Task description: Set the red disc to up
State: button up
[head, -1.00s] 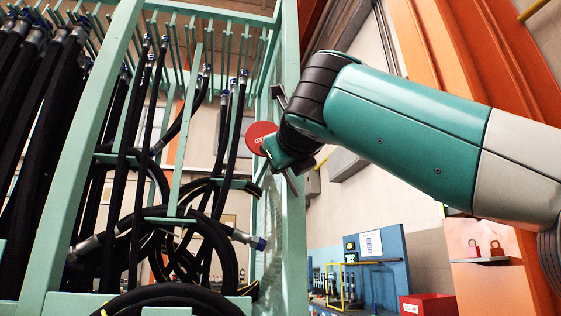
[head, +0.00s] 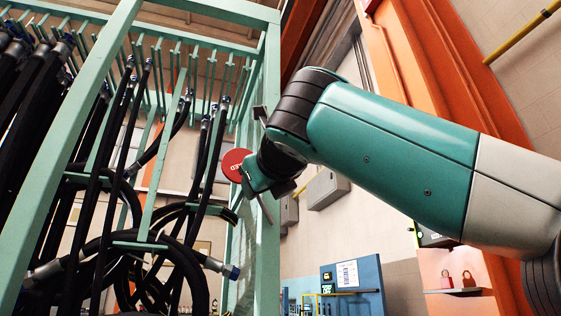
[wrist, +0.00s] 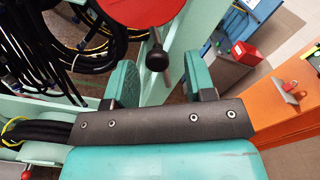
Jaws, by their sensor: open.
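The red disc (head: 235,165) with white lettering, only partly legible, shows at the right side of the green rack, partly behind my gripper (head: 257,185). In the wrist view the red disc (wrist: 138,10) is at the top edge and partly cut off. A black ball knob (wrist: 157,60) on a short dark rod sits at the disc's lower edge. My gripper (wrist: 160,80) is open, with one green finger on each side below the knob. The knob appears between the fingers in the picture; I cannot tell whether any finger touches it.
The green rack (head: 255,25) holds several black hoses (head: 105,150), with coiled ones lower down. A rack post stands close beside my gripper. A blue panel (head: 350,285) stands at the back, and an orange cabinet (head: 455,265) with red padlocks is at the right.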

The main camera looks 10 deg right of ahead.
jog(key=s+d+b, duration=0.1)
jog(key=s+d, duration=0.2)
jog(key=s, duration=1.1)
jog(key=shift+s+b, duration=0.35)
jog(key=w+a+f+n+g+y, duration=0.3)
jog(key=w+f+n, duration=0.4)
jog(key=f+n, duration=0.65)
jog(key=d+f+n+g+h, duration=0.1)
jog(key=d+f+n+g, duration=0.15)
jog(key=f+n, duration=0.5)
jog(key=d+f+n+g+h, duration=0.1)
jog(key=f+n+g, duration=0.25)
jog(key=f, duration=0.65)
jog(key=s+d+f+n+g, duration=0.4)
jog(key=s+f+n, duration=0.1)
jog(key=s+f, duration=0.5)
jog(key=s+d+f+n+g, duration=0.45)
jog(key=s+f, duration=0.35)
jog(key=f, duration=0.3)
notch_tip(320, 180, up, 16)
jog(key=p, duration=1.6)
jog(key=shift+s+f+n, duration=0.2)
jog(key=shift+f+n, duration=0.05)
jog(key=shift+n, duration=0.15)
